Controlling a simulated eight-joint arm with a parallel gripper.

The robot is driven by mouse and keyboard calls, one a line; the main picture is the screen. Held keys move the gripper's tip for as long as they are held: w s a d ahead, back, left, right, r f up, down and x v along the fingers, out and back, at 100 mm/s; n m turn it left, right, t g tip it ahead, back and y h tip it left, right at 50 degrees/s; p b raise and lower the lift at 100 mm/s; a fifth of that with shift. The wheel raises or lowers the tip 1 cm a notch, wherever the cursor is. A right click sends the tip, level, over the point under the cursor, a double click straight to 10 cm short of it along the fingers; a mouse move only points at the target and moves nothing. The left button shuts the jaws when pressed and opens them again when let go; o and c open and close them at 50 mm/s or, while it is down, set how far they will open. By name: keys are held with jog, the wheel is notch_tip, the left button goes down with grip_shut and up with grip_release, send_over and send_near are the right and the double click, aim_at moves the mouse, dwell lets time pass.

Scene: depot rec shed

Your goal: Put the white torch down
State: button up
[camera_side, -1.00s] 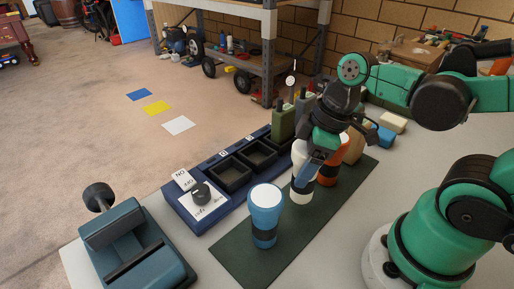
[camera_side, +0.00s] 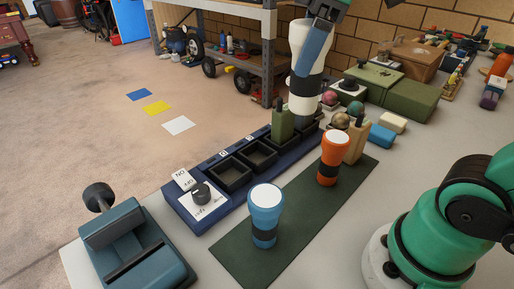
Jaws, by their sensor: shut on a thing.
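The white torch (camera_side: 297,45), with a black band low on its body, is upright in the air at the top centre. My gripper (camera_side: 306,68) is shut on it, with a blue-grey finger across its front. The torch shows in front of the far end of the dark blue charging dock (camera_side: 212,164); its exact height is hard to judge. A blue torch (camera_side: 265,205) and an orange torch (camera_side: 333,158) stand upright on the dark green mat (camera_side: 238,250), with bare mat between them.
A green radio (camera_side: 283,122) stands in the dock, beside empty black bays (camera_side: 231,175). A tan radio (camera_side: 355,142) is behind the orange torch. A teal vice-like block (camera_side: 135,245) is at front left. Green boxes (camera_side: 405,100) are behind.

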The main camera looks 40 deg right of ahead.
jog(key=w+d, duration=0.3)
jog(key=w, duration=0.9)
jog(key=shift+n, duration=0.4)
notch_tip(320, 180, down, 20)
jog(key=shift+r, duration=0.1)
jog(key=o, duration=1.4)
jog(key=shift+f, duration=0.2)
jog(key=shift+o, duration=0.2)
jog(key=v, duration=1.2)
jog(key=s+a+f+m+t+h, duration=0.2)
jog(key=s+a+f+m+t, duration=0.1)
jog(key=s+m, duration=0.4)
notch_tip(320, 180, down, 2)
jog(key=shift+s+a+f+m+t, duration=0.1)
jog(key=shift+s+a+m+t, duration=0.15)
jog(key=shift+m+t, duration=0.65)
